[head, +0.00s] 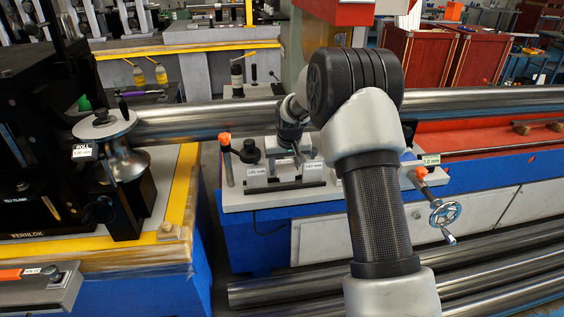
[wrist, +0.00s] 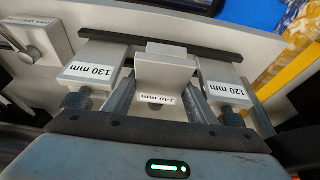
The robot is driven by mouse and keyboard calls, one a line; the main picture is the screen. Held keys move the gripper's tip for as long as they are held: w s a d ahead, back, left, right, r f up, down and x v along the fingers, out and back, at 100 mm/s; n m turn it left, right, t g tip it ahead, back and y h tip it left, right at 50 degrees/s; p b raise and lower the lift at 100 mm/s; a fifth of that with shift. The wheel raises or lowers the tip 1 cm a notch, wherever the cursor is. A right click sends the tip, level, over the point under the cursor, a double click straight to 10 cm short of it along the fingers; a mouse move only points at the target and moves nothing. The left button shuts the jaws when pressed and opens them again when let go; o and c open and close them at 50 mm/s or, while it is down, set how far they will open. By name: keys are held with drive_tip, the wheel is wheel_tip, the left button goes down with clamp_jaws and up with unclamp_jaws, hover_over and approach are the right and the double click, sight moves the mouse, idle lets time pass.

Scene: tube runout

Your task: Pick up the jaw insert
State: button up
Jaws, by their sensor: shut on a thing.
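In the wrist view, my gripper (wrist: 156,90) is shut on the middle jaw insert (wrist: 160,66), a pale grey stepped block with a label that seems to read 140 mm. One finger is on each side of it. All are beside a dark rail (wrist: 230,60); I cannot tell whether the held insert is lifted clear. In the head view, my gripper (head: 296,152) points down at the inserts, and the held one is mostly hidden.
The inserts are on a light plate (head: 240,199) on a blue bench. A long steel tube (head: 190,122) runs behind.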

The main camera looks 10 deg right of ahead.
drive_tip(key=s, duration=1.3)
drive_tip(key=shift+d, duration=0.15)
drive_tip(key=o, duration=0.6)
drive_tip(key=c, duration=0.5)
drive_tip(key=shift+s+r, duration=0.1)
drive_tip(key=s+p+v, duration=0.1)
drive_tip(key=p+v, duration=0.5)
drive_tip(key=v, duration=0.1)
drive_tip(key=s+f+p+v, duration=0.1)
drive_tip(key=p+v, duration=0.5)
drive_tip(key=s+p+v, duration=0.2)
drive_tip(key=p+v, duration=0.4)
drive_tip(key=v, duration=0.1)
drive_tip(key=shift+s+p, duration=0.2)
drive_tip(key=shift+p, duration=0.15)
